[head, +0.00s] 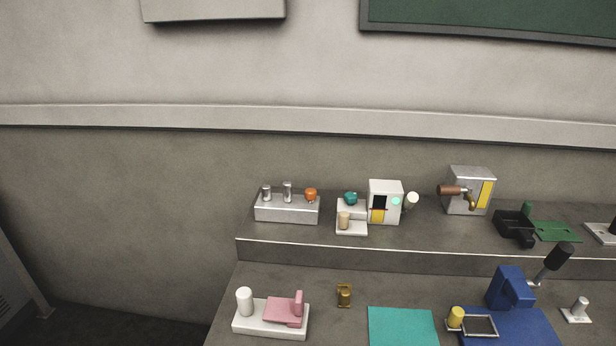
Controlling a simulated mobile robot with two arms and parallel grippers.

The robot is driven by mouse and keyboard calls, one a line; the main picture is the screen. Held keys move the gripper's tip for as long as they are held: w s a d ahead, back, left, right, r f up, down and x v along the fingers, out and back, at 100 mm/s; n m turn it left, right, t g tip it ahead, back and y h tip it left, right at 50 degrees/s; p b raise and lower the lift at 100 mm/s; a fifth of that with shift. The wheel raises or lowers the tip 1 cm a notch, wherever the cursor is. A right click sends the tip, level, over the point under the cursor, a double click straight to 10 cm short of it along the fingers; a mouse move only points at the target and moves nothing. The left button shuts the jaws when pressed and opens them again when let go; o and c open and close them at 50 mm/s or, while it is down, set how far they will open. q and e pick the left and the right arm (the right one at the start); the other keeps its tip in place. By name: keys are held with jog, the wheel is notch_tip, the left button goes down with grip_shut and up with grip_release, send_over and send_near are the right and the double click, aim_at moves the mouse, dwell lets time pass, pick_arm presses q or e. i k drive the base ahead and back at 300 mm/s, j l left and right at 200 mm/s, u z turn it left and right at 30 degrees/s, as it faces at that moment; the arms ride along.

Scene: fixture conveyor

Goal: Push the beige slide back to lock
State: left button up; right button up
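The clearest beige part is a small upright peg (344,220) on a white fixture (352,230) on the raised back shelf. I cannot tell for certain whether this peg is the beige slide or part of it. A teal knob (351,198) sits on the fixture's rear part, behind the peg. Neither of my grippers is in view.
A white box (386,202) with a yellow and black panel stands right beside the fixture. A silver block (287,209) with an orange knob stands to the left. A pink slide (284,310) on a white base and a teal mat (402,326) lie in front.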

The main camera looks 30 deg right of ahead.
aim_at(344, 217)
jog(key=z, duration=0.9)
